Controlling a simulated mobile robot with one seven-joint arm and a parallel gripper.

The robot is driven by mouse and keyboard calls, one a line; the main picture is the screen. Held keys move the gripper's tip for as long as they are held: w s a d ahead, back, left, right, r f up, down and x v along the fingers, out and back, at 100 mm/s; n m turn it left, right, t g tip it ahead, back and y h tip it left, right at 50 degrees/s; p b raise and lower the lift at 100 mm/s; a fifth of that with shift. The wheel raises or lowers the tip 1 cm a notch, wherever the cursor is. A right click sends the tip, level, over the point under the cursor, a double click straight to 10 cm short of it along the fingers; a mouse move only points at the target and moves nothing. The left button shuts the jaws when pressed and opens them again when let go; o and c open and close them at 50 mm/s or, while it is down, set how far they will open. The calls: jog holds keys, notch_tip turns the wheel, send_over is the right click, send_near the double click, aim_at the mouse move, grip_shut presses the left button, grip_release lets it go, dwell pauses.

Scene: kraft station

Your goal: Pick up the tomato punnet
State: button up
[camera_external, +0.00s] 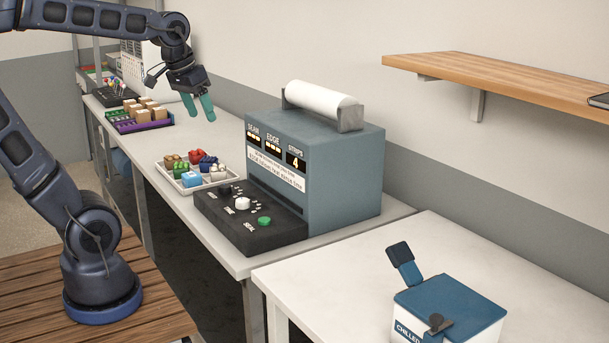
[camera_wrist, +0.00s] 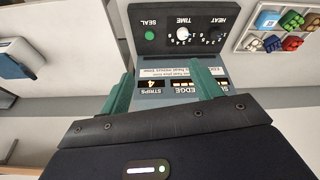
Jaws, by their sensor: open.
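A white tray (camera_external: 172,175) of small coloured packs stands on the counter left of the sealing machine; it also shows at the upper right of the wrist view (camera_wrist: 246,40). A red pack (camera_external: 195,157) at the tray's back may be the tomato punnet, but it is too small to tell. Red also shows in the wrist view (camera_wrist: 292,43). My gripper (camera_external: 198,106) is open and empty, held in the air above the counter, apart from the tray. In the wrist view its green fingers (camera_wrist: 160,72) are spread over the sealing machine, with the tray off to their right.
The blue-grey sealing machine (camera_external: 340,180) with a white roll on top stands right of the tray. A purple tray (camera_external: 125,127) of brown boxes lies farther back. A chilled box (camera_external: 450,300) is at front right. A wooden shelf (camera_external: 500,75) hangs on the wall.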

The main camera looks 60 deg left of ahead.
jog(key=w+a+r+n+g, duration=0.15)
jog(key=w+a+n, duration=0.25)
jog(key=w+a, duration=0.8)
jog(key=w+a+f+n, duration=0.2)
jog(key=w+a, duration=0.3)
jog(key=a, duration=0.3)
jog(key=w+a+f+n, duration=0.1)
jog(key=w+a+n, duration=0.1)
jog(key=w+a, duration=0.4)
jog(key=n+g+h, duration=0.2)
jog(key=n, duration=0.5)
send_near(197, 151)
jog(key=shift+w+d+f, duration=0.15)
jog(key=shift+w+f, duration=0.1)
jog(key=shift+w, duration=0.1)
jog(key=f, duration=0.3)
jog(key=d+f, duration=0.1)
jog(key=f, duration=0.6)
jog(key=shift+s+d, duration=0.2)
jog(key=shift+d, duration=0.05)
jog(key=c, duration=0.8)
jog(key=shift+o, duration=0.2)
jog(key=shift+r, duration=0.15)
